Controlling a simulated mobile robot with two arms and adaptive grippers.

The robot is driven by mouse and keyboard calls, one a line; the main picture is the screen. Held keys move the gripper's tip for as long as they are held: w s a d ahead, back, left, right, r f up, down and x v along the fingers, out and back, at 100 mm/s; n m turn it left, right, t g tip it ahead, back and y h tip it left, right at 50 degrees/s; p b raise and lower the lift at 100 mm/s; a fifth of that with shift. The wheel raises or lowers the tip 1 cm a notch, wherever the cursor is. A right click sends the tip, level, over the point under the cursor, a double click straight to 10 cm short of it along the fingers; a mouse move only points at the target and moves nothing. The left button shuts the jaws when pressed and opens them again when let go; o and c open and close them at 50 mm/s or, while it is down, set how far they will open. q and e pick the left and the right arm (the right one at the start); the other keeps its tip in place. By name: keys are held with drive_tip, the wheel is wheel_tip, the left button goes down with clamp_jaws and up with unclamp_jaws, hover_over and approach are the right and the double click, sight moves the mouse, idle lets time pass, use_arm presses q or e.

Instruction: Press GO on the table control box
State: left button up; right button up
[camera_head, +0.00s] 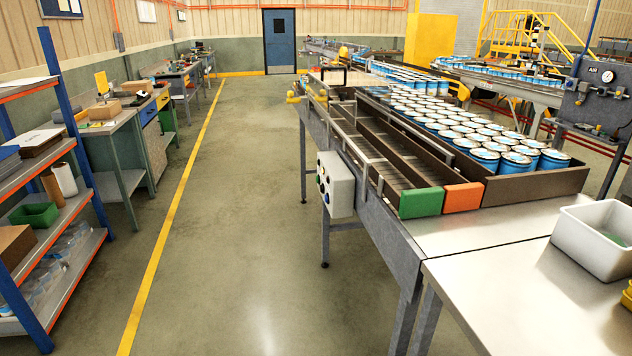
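The control box (336,184) is a light grey box fixed to the left side of the roller table, near its front end. Several small buttons (322,188) show on its left-facing side, seen at a steep angle. Their labels are too small to read, so I cannot tell which one is GO. The roller table (374,222) carries many blue and white cans (484,156) in a walled lane. Neither of my grippers shows in this view.
Open floor (240,215) lies left of the table, with a yellow line (172,210) along it. Shelves (80,200) and workbenches (128,125) stand at the left. A steel table (530,290) with a white bin (590,240) is at the front right.

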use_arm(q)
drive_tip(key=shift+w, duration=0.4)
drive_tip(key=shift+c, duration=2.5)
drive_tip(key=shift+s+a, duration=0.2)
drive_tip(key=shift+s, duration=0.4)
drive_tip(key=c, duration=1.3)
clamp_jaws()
